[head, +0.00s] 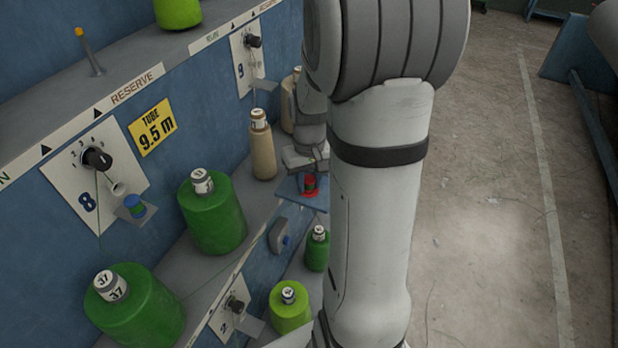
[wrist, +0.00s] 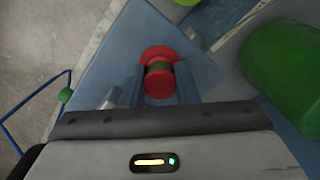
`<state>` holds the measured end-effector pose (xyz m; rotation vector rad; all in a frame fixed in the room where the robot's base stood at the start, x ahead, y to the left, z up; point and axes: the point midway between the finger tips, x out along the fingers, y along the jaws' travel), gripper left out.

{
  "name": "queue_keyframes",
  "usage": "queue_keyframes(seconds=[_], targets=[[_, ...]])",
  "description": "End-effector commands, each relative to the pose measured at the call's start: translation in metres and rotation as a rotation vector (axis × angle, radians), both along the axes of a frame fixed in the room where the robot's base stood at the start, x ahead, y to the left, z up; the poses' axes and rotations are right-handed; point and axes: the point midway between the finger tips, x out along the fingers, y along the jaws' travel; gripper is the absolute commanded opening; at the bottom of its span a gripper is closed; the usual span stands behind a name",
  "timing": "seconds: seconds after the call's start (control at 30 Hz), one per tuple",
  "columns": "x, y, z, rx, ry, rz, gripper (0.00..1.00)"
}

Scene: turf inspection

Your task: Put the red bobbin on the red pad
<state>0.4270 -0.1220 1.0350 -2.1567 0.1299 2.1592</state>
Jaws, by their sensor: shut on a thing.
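The red bobbin (wrist: 160,82) has red ends and a green band around its middle. In the wrist view it sits between the fingers of my gripper (wrist: 159,92), which is shut on it. The red pad (wrist: 157,52) shows as a round red patch behind the bobbin, on a blue plate (wrist: 190,55). In the head view the bobbin (head: 310,181) is upright over the red pad (head: 309,194), and my gripper (head: 309,172) is partly hidden by my arm. I cannot tell whether the bobbin touches the pad.
Large green spools (head: 212,215) and tan ones (head: 262,150) stand on the grey shelf left of the plate. A smaller green spool (head: 317,250) stands just below it. Panels with knobs (head: 97,158) line the blue wall. The concrete floor at right is open.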

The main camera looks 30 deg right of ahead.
Motion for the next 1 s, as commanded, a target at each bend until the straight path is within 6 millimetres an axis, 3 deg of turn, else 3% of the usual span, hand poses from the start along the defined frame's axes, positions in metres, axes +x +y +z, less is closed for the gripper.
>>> queue_keyframes(seconds=[0.3,0.33,0.57,0.83,1.0], targets=[[0.000,0.000,-0.004,0.000,0.000,-0.001,0.06],[0.000,0.000,-0.003,0.000,-0.001,-0.001,0.29],[0.000,0.000,-0.002,0.000,0.000,-0.001,0.48],[0.000,-0.001,-0.001,0.000,-0.001,-0.001,0.49],[0.001,-0.001,0.014,-0.002,-0.005,-0.001,0.49]])
